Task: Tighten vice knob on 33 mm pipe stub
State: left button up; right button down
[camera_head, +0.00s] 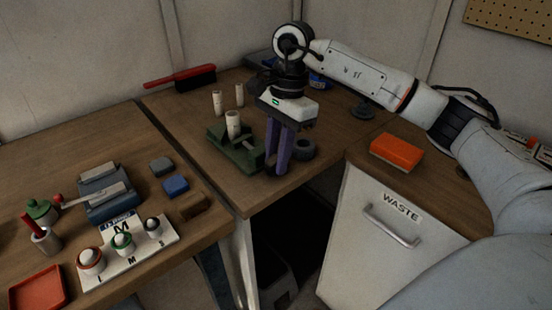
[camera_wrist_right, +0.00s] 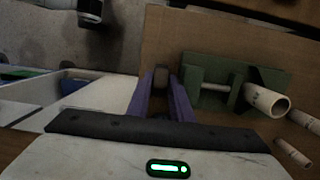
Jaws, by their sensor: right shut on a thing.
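The green vice (camera_head: 220,135) stands on the wooden bench, with a pale pipe stub (camera_head: 233,124) upright between its jaws. The wrist view shows the vice (camera_wrist_right: 190,99), the pipe stub (camera_wrist_right: 267,101) and the metal screw (camera_wrist_right: 216,87). My right gripper (camera_head: 275,171) points down at the screw end of the vice. Its purple fingers are shut on the dark vice knob (camera_wrist_right: 160,77), which shows between them in the wrist view. In the head view the fingers mostly hide the knob. My left gripper is not in view.
Two loose pale pipe stubs (camera_head: 217,101) stand behind the vice. A dark ring (camera_head: 304,149) lies right of my gripper. A red brush (camera_head: 190,77) lies at the back. An orange block (camera_head: 396,152) lies on the waste cabinet. Blocks and a lettered board (camera_head: 140,259) occupy the left bench.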

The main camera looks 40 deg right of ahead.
jog(key=y, duration=0.1)
jog(key=y+b, duration=0.1)
jog(key=shift+d+f+y+b, duration=0.25)
jog(key=shift+d+y+b, duration=0.05)
jog(key=shift+y, duration=0.1)
jog(key=shift+w+d+f+y+b, duration=0.1)
jog(key=shift+d+y+b, duration=0.05)
jog(key=shift+y+b, duration=0.65)
jog(key=shift+d+f+y+b, duration=0.15)
jog(key=shift+y+b, duration=0.55)
jog(key=shift+y, duration=0.3)
jog(key=y+b, duration=0.1)
jog(key=b, duration=0.1)
jog(key=y+b, duration=0.1)
jog(key=y, duration=0.1)
jog(key=shift+d+f+g+b, duration=0.1)
jog(key=shift+d+g+b, duration=0.1)
jog(key=shift+g+b, duration=0.15)
jog(key=shift+y+b, duration=0.45)
jog(key=shift+y, duration=0.05)
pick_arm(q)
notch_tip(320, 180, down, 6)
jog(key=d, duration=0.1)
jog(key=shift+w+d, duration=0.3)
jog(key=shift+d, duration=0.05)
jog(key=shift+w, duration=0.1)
pick_arm(e)
jog(key=c, duration=1.9)
grip_release()
jog(key=shift+o, duration=0.2)
